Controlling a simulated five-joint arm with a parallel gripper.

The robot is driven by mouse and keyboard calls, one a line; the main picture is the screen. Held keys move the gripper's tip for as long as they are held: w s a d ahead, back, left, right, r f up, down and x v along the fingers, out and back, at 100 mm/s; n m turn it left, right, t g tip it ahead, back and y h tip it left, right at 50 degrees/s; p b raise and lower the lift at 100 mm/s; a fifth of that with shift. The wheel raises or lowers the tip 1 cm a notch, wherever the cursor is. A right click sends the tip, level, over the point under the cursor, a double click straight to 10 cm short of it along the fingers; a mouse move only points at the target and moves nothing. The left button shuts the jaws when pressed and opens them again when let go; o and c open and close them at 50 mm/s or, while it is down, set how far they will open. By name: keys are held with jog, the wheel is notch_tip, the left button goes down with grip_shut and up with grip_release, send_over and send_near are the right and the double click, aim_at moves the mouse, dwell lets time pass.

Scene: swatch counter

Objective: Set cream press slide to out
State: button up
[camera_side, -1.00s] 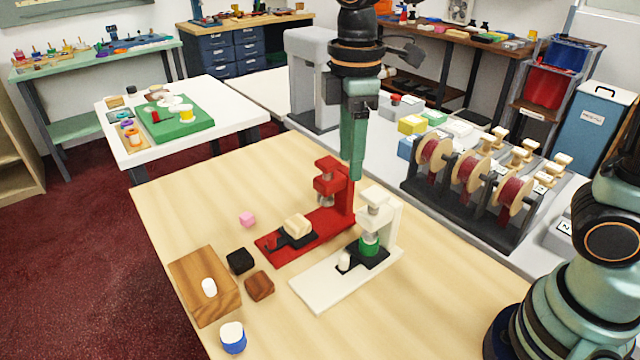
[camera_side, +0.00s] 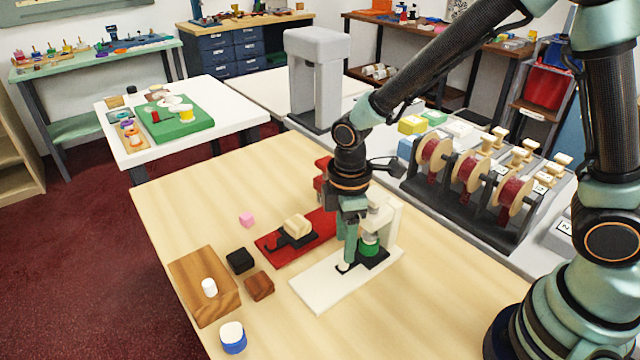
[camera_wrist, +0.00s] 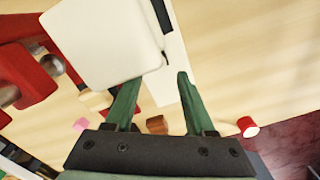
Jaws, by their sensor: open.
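The cream press (camera_side: 393,217) stands on the right of the wooden table, its long cream base (camera_side: 318,292) reaching toward lower left. Its black slide (camera_side: 376,261) carries a green block (camera_side: 369,248) beneath the press head. My gripper (camera_side: 346,264) is open and points down over the front end of the slide; the light handle there is mostly hidden behind the fingers. I cannot tell whether they touch it. In the wrist view, my open fingers (camera_wrist: 156,88) flank part of the cream base, and the cream press top (camera_wrist: 98,42) fills the upper left.
The red press (camera_side: 322,222) stands close behind, its slide pulled out with a pale block (camera_side: 297,226). A black block (camera_side: 240,261), a brown block (camera_side: 259,287), a pink block (camera_side: 247,219) and a wooden board (camera_side: 200,293) lie left. A blue-white piece (camera_side: 232,338) is at front.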

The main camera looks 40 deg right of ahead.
aim_at(359, 253)
jog(key=shift+f, duration=1.75)
grip_shut()
